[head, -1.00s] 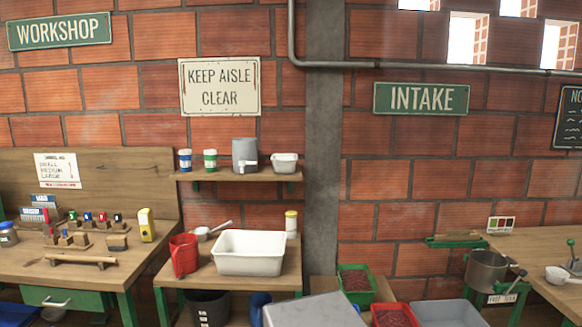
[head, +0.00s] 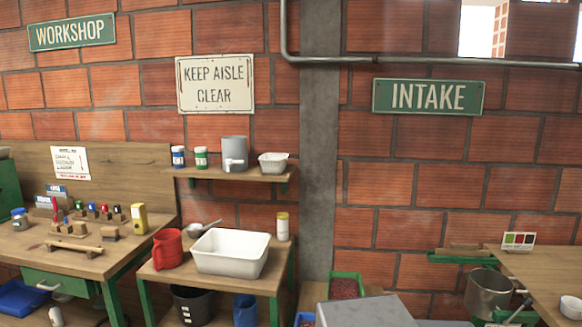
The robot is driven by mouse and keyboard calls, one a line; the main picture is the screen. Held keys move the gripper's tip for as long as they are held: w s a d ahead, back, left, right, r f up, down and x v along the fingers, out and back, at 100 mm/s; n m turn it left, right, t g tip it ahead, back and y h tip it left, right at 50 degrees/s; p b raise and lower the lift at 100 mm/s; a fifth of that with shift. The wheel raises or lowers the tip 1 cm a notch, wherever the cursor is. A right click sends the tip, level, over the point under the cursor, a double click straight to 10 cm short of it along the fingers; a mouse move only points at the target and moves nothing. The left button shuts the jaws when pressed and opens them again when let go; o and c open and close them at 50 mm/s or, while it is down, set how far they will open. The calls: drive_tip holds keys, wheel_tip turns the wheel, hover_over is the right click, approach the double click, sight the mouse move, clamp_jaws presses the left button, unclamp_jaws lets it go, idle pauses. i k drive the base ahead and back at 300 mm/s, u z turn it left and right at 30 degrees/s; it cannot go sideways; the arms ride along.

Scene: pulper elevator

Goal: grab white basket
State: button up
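A small white basket-like container (head: 273,163) stands on the right end of the wooden wall shelf (head: 215,174). A larger white rectangular tub (head: 231,253), open at the top, stands on the small wooden table (head: 160,276) below the shelf. I see nothing inside the tub, and nothing touches it from above. I cannot tell from the picture which of the two counts as the white basket. My gripper is not in view.
A red jug (head: 168,249), a scoop (head: 203,228) and a yellow-lidded jar (head: 282,226) stand around the tub. A grey container (head: 235,153) stands left of the small basket. A workbench (head: 60,245) is at left, a table (head: 545,275) with a metal pot (head: 488,292) at right.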

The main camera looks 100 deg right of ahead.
sight(270, 162)
drive_tip(key=u, duration=0.2)
drive_tip(key=k, duration=0.7)
drive_tip(key=z, duration=1.9)
drive_tip(key=i, duration=0.95)
drive_tip(key=z, duration=0.15)
drive_tip(key=k, duration=0.3)
drive_tip(key=u, duration=0.05)
